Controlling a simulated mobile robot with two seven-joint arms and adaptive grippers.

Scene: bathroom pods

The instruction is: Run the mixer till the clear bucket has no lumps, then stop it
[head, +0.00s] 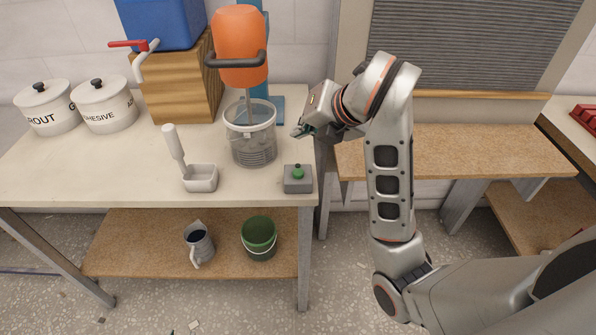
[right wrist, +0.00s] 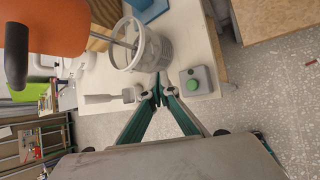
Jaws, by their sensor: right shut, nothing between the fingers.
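The mixer (head: 240,35) has an orange body with a dark handle and hangs on a blue stand (head: 276,108). Its shaft (right wrist: 135,37) reaches into the clear bucket (head: 238,143) on the table. Grey material sits low in the bucket; I cannot tell whether it has lumps or whether the shaft turns. A grey switch box (head: 298,186) with a green button (head: 298,171) stands at the table's front right. My right gripper (head: 299,132) is shut and empty, right of the bucket and above and behind the box. In the right wrist view the bucket (right wrist: 158,50) and green button (right wrist: 194,85) show beyond the fingertips (right wrist: 158,93). My left gripper is out of view.
White lidded pots (head: 107,105) and a wooden block (head: 180,90) under a blue container (head: 160,22) with a red-handled tap stand behind. A jug (head: 198,245) and green bucket (head: 259,237) are on the lower shelf.

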